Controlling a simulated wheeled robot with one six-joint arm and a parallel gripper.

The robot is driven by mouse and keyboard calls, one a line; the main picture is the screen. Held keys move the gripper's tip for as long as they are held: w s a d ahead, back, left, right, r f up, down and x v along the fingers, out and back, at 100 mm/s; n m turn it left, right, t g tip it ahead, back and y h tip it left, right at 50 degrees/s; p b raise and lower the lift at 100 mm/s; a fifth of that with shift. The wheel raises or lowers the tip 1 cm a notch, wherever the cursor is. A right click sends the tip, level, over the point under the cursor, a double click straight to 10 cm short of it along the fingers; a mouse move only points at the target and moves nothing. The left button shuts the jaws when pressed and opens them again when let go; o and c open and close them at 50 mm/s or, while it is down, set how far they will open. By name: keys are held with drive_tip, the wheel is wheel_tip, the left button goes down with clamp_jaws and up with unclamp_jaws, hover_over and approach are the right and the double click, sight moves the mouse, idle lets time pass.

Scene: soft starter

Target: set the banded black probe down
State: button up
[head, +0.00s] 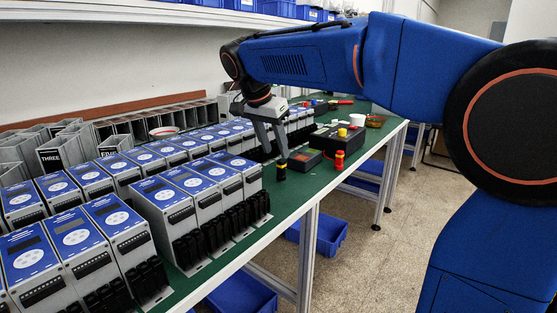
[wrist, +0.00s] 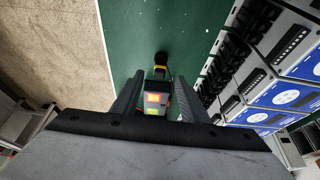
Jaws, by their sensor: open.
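Whether a finger touches the probe I cannot tell.
Rows of blue-topped grey soft starters (head: 205,185) stand left of the probe. Green bench top (head: 300,190) is bare toward the front edge.

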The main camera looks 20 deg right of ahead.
drive_tip(key=s+d+f+n+y, duration=0.1)
drive_tip(key=s+d+f+n, duration=0.25)
drive_tip(key=s, duration=0.45)
drive_tip(key=s+d+f+n+y, duration=0.15)
drive_tip(key=s+d, duration=0.25)
drive_tip(key=s, duration=0.4)
drive_tip(key=s+d+f+n+t+y, duration=0.1)
drive_tip(key=s+f+n, duration=0.4)
drive_tip(key=s+f, duration=1)
drive_tip(key=shift+s+d+f+n+t, duration=0.25)
drive_tip(key=shift+d+f+n+t, duration=0.15)
drive_tip(key=shift+d+f+t, duration=0.15)
drive_tip(key=shift+o, duration=0.4)
